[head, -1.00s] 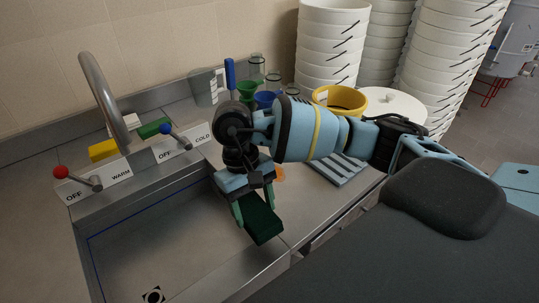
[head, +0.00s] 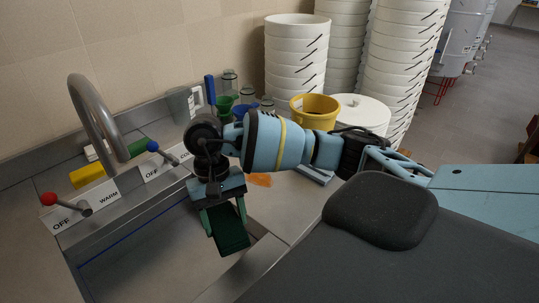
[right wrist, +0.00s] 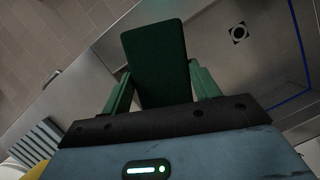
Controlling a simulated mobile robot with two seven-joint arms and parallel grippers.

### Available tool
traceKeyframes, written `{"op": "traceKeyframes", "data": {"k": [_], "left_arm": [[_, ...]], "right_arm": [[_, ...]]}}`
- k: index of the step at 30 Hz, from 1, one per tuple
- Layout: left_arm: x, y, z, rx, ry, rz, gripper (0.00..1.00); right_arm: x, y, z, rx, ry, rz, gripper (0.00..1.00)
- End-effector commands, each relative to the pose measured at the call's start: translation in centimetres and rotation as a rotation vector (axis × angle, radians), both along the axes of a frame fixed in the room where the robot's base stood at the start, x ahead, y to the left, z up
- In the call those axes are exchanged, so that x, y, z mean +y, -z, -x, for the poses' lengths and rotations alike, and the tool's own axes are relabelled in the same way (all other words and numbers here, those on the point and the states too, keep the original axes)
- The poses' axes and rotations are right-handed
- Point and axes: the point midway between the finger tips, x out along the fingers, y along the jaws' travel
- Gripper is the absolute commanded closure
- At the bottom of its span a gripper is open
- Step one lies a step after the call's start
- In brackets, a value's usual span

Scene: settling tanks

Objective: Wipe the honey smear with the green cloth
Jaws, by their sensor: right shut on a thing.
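My right gripper (head: 222,205) is shut on the green cloth (head: 230,232), a dark green folded pad. It holds the cloth hanging down over the right edge of the sink. In the right wrist view the cloth (right wrist: 155,50) sticks out between the two green fingers of the gripper (right wrist: 160,85). The honey smear (head: 260,180) is an orange patch on the steel counter, just right of and behind my right gripper. My right arm passes above it and may hide part of it. The cloth is apart from the smear. My left gripper is not in view.
The sink (head: 150,255) lies left, with a curved tap (head: 95,110) and two levers. Yellow (head: 87,174) and green (head: 138,147) blocks sit behind it. A yellow pot (head: 314,110), white tub (head: 360,115) and stacked buckets (head: 296,55) stand behind my arm.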

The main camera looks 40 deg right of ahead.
Motion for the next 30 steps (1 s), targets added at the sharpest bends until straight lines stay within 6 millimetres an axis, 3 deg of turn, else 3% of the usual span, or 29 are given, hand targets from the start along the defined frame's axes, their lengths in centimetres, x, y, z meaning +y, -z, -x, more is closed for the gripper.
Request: {"op": "traceKeyframes", "data": {"k": [9,15,21,30], "left_arm": [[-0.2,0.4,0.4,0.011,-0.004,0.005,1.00],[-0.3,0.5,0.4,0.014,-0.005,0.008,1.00],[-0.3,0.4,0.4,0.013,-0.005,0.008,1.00],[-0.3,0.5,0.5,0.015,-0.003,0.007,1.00]], "right_arm": [[-11.2,-0.2,-5.3,0.004,1.017,0.003,0.57],[-17.8,-1.1,-6.8,0.001,1.496,0.003,0.57],[-21.0,-1.7,-7.1,0.000,1.712,0.000,0.57],[-21.3,-1.6,-7.3,0.002,1.737,0.001,0.57]]}}
